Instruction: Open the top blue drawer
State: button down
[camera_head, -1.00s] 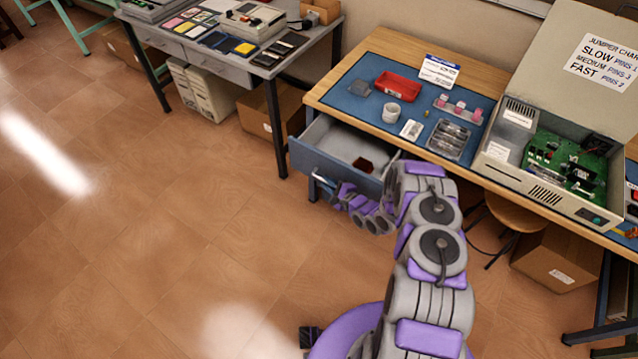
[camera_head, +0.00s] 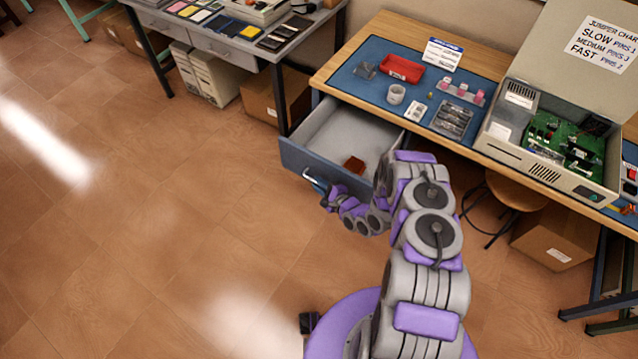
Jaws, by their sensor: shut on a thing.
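The top blue drawer (camera_head: 300,157) under the wooden workbench stands pulled out, its grey inside showing. A small reddish-brown block (camera_head: 354,165) lies in it. My gripper (camera_head: 317,184) is at the drawer's front face, shut on the drawer's handle (camera_head: 313,180). The arm reaches in from the lower right and hides the right part of the drawer front. The fingertips are small and partly hidden by the wrist.
The workbench top (camera_head: 352,50) carries a red tray (camera_head: 401,69), a white cup (camera_head: 396,94), a parts tray and an opened computer case (camera_head: 545,140). A stool (camera_head: 517,192) and a cardboard box (camera_head: 556,238) stand under it at right. Floor at left is clear.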

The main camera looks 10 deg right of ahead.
jog(key=shift+d, duration=0.3)
jog(key=c, duration=1.2)
grip_release()
jog(key=shift+d, duration=0.25)
jog(key=shift+o, duration=0.2)
jog(key=shift+s+a, duration=0.1)
jog(key=shift+a, duration=0.15)
jog(key=shift+s+d, duration=0.1)
jog(key=shift+s, duration=0.15)
jog(key=p+v, duration=0.2)
jog(key=v, duration=1.5)
jog(key=shift+d, duration=0.3)
jog(key=shift+w+a+f, duration=0.1)
jog(key=shift+w, duration=0.1)
